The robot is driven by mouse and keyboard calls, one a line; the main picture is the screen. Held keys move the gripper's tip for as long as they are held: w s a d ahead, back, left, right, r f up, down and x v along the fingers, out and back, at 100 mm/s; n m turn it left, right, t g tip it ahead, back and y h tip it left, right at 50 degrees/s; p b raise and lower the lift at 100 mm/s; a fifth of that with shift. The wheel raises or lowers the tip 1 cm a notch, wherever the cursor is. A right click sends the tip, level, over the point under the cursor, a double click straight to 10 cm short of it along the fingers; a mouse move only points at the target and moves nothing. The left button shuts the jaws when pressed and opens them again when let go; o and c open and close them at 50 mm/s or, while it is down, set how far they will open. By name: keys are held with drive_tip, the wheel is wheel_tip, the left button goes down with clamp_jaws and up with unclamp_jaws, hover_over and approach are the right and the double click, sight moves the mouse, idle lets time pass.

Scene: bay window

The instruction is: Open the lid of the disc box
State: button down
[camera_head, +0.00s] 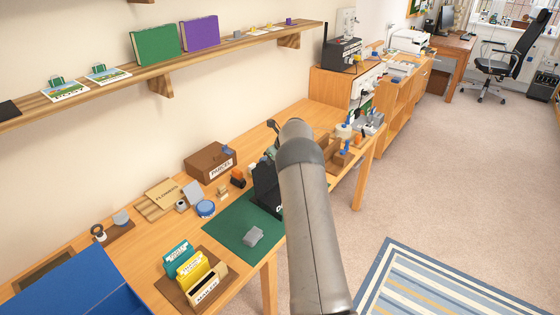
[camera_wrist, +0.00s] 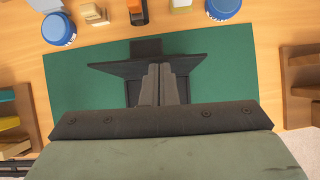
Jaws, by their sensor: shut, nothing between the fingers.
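The black disc box (camera_head: 268,202) stands on the green mat, partly hidden behind my arm; only the start of its label shows. A dark panel that looks like its lid (camera_head: 264,178) rises steeply above the box. In the wrist view the lid (camera_wrist: 112,68) shows as a wide dark panel, tilted, with a narrower dark piece behind it. My gripper (camera_wrist: 160,72) is shut and empty, with its fingers overlapping the panel and box in the picture. I cannot tell whether they touch. In the head view my arm hides the gripper.
A mail holder (camera_head: 205,290) stands at the front left, and a brown parcel box (camera_head: 209,162) at the back. A blue round tin (camera_head: 205,209) is left of the mat. A wooden tray (camera_head: 338,160) stands to the right.

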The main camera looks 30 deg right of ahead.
drive_tip(key=shift+w+a, duration=0.25)
drive_tip(key=shift+w, duration=0.25)
